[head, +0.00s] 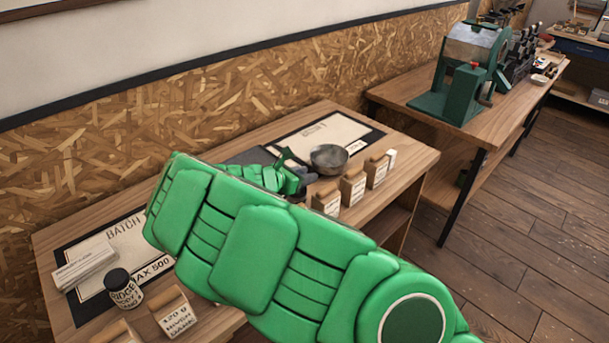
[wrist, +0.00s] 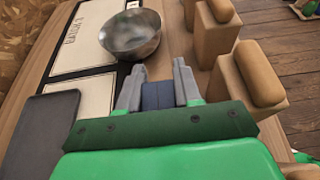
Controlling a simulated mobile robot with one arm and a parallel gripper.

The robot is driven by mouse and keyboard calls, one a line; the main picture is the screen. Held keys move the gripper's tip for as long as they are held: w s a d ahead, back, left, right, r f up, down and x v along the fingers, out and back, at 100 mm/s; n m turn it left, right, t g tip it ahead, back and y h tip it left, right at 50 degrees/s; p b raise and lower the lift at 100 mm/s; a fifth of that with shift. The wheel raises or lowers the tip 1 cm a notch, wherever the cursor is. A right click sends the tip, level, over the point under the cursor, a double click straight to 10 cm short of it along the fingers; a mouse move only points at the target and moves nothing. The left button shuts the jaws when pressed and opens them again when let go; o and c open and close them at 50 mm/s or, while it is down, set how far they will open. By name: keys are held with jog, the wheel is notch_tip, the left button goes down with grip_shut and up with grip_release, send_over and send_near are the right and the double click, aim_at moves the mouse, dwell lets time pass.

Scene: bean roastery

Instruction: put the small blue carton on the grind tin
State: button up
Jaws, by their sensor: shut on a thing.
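My gripper (wrist: 157,78) is shut on a small dark blue carton (wrist: 158,96), which shows between the two grey fingers in the wrist view. In the head view my gripper (head: 292,174) is over the far part of the near bench, and my arm hides the carton. A round grey metal bowl (wrist: 130,36), the only open metal vessel I see and perhaps the grind tin, stands just ahead and left of the fingers, apart from them. It also shows in the head view (head: 329,160). I cannot tell whether the carton touches the bench.
Several tan bags (head: 353,186) stand in a row along the bench's front edge, close right of my gripper. A dark flat slab (wrist: 38,132) lies to the left. A black jar (head: 122,289) and a white box (head: 86,265) are at the near end. A green machine (head: 463,77) stands beyond.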

jog(key=shift+f, duration=0.15)
jog(key=o, duration=1)
jog(key=shift+s+a+r, duration=0.3)
jog(key=shift+s+r, duration=0.05)
jog(key=v, duration=1.1)
